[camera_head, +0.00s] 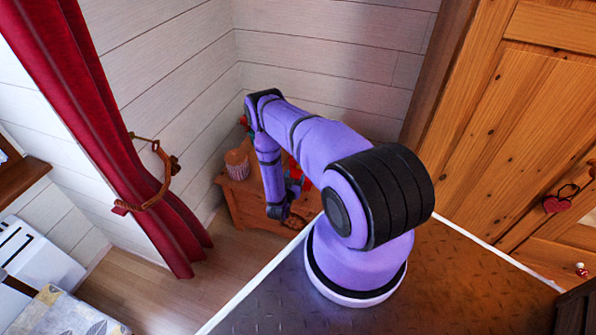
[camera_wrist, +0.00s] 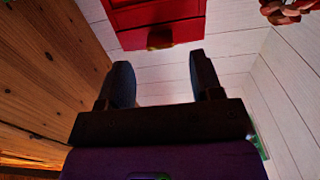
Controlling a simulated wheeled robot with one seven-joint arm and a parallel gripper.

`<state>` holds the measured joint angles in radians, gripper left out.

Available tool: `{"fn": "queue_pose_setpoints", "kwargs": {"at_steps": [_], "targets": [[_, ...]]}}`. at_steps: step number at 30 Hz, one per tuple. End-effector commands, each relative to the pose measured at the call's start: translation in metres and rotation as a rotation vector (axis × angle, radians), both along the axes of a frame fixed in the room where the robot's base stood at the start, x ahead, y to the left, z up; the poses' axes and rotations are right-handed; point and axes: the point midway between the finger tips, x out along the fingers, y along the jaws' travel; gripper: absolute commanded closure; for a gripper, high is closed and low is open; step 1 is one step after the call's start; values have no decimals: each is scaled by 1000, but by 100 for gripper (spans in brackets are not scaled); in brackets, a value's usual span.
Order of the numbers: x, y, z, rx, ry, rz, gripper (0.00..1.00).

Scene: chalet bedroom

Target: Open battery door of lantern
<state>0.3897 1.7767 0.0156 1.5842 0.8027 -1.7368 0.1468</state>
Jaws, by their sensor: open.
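A red, box-like body, probably the lantern (camera_wrist: 192,10), is at the top of the wrist view, with a framed red panel on its face. A brown knob-like piece (camera_wrist: 160,38) sticks out at its lower edge. I cannot tell for sure whether that panel is the battery door; it looks shut. In the head view only patches of red (camera_head: 305,182) show behind my arm. My gripper (camera_wrist: 163,78) is open and empty, its two dark fingers pointing toward the red body with the knob lying between their lines, just beyond the tips. No contact is visible.
A small wooden stand (camera_head: 250,207) is in the corner, with a ribbed pinkish pot (camera_head: 237,164) on its left. A red curtain (camera_head: 110,125) hangs at left; a wooden cupboard (camera_head: 510,110) stands at right. White plank walls close in behind. Open floor (camera_head: 150,285) lies left.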

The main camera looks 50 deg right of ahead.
Motion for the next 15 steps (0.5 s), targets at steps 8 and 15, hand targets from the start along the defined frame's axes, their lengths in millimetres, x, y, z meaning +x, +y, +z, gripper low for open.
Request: {"fn": "queue_pose_setpoints", "kwargs": {"at_steps": [8,15], "targets": [[13,-32,0,0,-1,0,40],[16,-39,0,0,-1,1,40]]}}
